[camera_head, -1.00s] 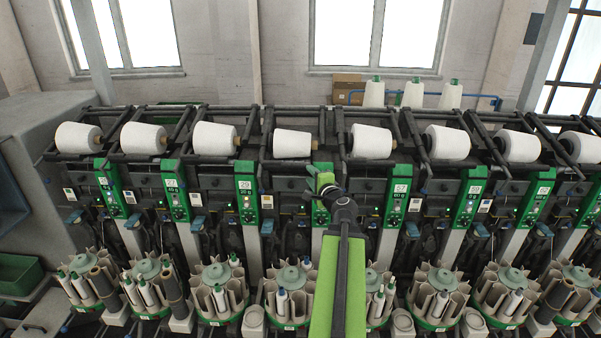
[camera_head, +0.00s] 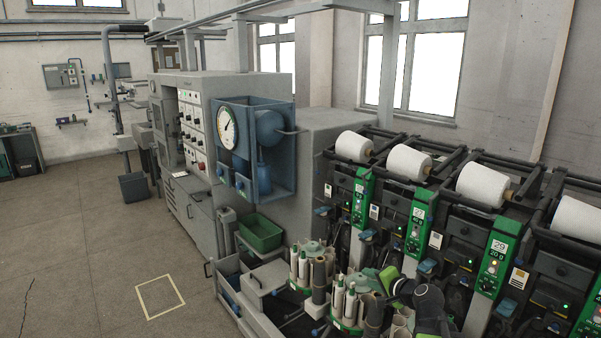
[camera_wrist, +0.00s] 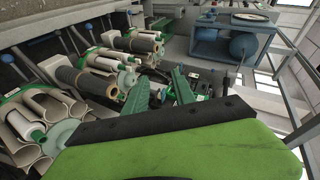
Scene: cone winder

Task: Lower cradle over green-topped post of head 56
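Several winding heads stand in a row at the right of the head view. Each has a green panel, such as the one marked 29 (camera_head: 493,262), and a white cone, such as this cone (camera_head: 484,185), in dark cradle arms (camera_head: 528,186). I cannot make out a head marked 56 or tell which cradle is its own. My gripper (camera_wrist: 160,92) shows two green fingers spread apart in the wrist view, with nothing clearly held. In the head view my arm is low at the right, in front of the magazines.
Round magazines (camera_head: 347,308) with upright tubes stand before the heads and show close by in the wrist view. A green bin (camera_head: 260,233), an open grey drawer (camera_head: 236,282) and a blue cabinet with a gauge (camera_head: 262,150) are to the left. The left floor is free.

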